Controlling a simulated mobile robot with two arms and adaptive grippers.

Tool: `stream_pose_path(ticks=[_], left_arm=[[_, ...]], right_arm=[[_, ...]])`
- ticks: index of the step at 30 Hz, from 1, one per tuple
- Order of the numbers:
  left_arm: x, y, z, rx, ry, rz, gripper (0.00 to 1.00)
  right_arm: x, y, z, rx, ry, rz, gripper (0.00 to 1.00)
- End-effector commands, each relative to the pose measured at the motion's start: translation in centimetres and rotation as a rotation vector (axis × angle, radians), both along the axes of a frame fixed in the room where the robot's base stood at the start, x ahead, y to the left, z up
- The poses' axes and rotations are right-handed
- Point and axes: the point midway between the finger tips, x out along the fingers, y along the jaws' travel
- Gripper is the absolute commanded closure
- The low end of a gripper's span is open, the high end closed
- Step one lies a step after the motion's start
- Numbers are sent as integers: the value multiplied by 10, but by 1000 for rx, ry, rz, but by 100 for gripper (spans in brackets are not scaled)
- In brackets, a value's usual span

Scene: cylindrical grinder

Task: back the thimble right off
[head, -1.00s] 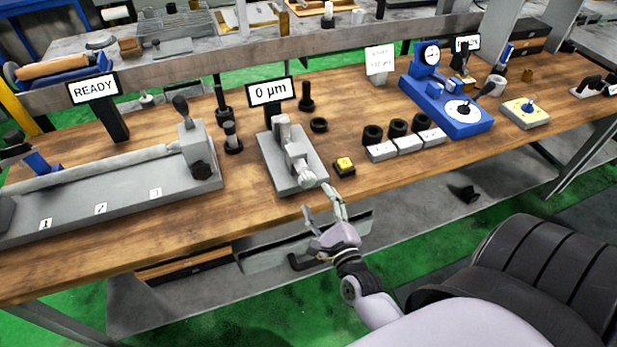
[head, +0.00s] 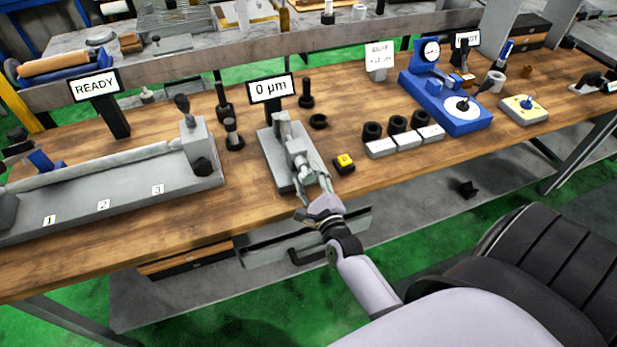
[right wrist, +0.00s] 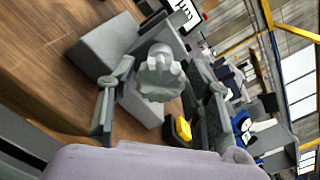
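The thimble (head: 299,164) is the light grey ribbed knob at the near end of a grey gauge unit (head: 278,172) on the bench, below a display (head: 270,88) reading 0 µm. In the right wrist view the thimble (right wrist: 160,75) faces the camera, end on. My right gripper (head: 314,187) is at the thimble's near end, over the bench's front edge. In the right wrist view its fingers stand apart on either side of the thimble, with gaps showing, so it is open. My left gripper is not in view.
A yellow button (head: 344,161) on a dark base stands close to the right of the gripper. Dark rings (head: 397,126) and white blocks (head: 409,142) are further right. A long grey fixture (head: 110,200) with a READY display (head: 95,87) fills the left.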

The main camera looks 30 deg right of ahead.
Motion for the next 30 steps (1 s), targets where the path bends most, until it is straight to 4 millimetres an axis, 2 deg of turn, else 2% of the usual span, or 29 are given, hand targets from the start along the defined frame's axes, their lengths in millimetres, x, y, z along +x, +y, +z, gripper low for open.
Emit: stream_pose_path(ticks=[2, 16, 23, 30], left_arm=[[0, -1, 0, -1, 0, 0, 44], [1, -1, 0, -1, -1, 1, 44], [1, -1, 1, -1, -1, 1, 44], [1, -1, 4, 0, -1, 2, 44]], right_arm=[[0, 0, 0, 0, 0, 0, 61], [0, 0, 0, 0, 0, 0, 93], [0, 0, 0, -17, 5, 1, 93], [0, 0, 1, -121, 30, 1, 93]])
